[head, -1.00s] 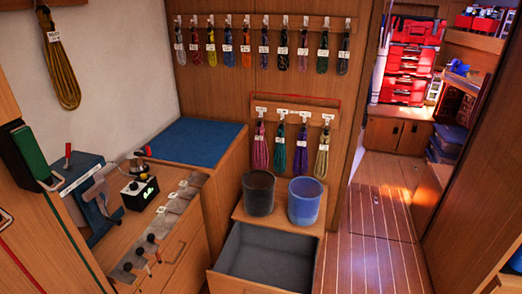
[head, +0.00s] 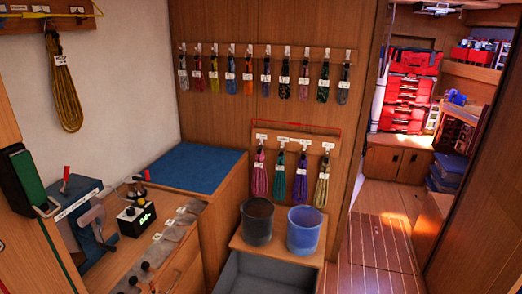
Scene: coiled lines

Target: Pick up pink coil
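The pink coil (head: 260,176) hangs with a tag on the leftmost hook of the lower rack (head: 295,142) on the wooden wall. It hangs above the dark bucket (head: 257,221), apart from it. A teal coil (head: 279,178) hangs just right of it, then a purple coil (head: 300,179) and a pale yellow coil (head: 322,183). Neither of my grippers shows in the head view.
A blue bucket (head: 304,230) stands beside the dark one on a wooden ledge, above an open grey drawer (head: 262,276). A blue-topped counter (head: 194,167) is to the left. An upper rack (head: 265,52) holds several coils. Wooden floor (head: 375,238) is clear at right.

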